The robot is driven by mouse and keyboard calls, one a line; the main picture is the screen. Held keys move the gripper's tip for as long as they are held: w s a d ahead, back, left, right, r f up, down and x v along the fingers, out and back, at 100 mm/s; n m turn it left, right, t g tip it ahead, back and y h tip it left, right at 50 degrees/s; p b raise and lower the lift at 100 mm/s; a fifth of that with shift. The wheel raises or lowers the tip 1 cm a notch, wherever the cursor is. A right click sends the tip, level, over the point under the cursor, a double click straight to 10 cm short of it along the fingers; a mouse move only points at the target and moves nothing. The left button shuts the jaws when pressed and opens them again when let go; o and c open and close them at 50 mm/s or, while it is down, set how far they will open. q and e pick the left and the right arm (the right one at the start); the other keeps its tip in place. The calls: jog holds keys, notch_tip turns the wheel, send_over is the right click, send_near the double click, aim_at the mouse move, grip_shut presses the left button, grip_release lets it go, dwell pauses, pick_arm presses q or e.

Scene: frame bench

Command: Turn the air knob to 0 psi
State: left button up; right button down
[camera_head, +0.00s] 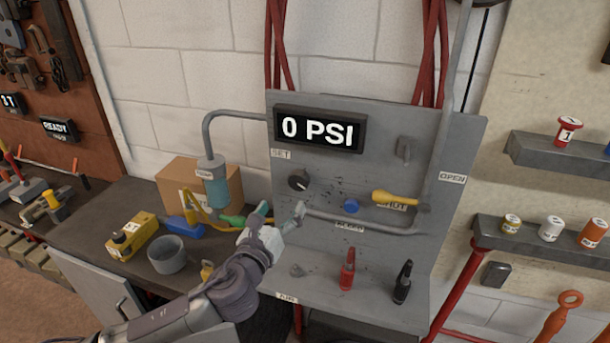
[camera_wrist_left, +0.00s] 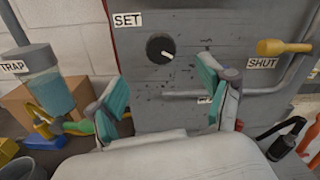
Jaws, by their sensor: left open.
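The air knob (camera_head: 298,180) is a round black dial on the grey panel (camera_head: 375,160), under the SET label (camera_head: 281,153). The display (camera_head: 320,129) above it reads 0 PSI. In the left wrist view the knob (camera_wrist_left: 160,49) shows a white pointer mark aimed to the lower right. My left gripper (camera_head: 281,212) is open and empty, with teal pads. It is below the knob in the head view and apart from it. In the left wrist view the knob appears beyond and between the two fingers (camera_wrist_left: 167,90). My right gripper is not in view.
Red (camera_head: 347,270) and black (camera_head: 402,282) tools stand below. The trap bottle (camera_head: 214,182), box and grey cup (camera_head: 167,254) are left.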

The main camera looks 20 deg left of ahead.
aim_at(297, 182)
pick_arm(q)
jog(key=w, duration=0.3)
jog(key=w+p, duration=0.1)
jog(key=w, duration=0.3)
jog(key=w+p, duration=0.1)
jog(key=w, duration=0.2)
jog(key=shift+w+d, duration=0.25)
jog(key=shift+d, duration=0.05)
jog(key=shift+w+p, duration=0.35)
jog(key=shift+w, duration=0.45)
jog(key=c, duration=1.2)
jog(key=shift+o, duration=0.2)
jog(key=shift+f, duration=0.1)
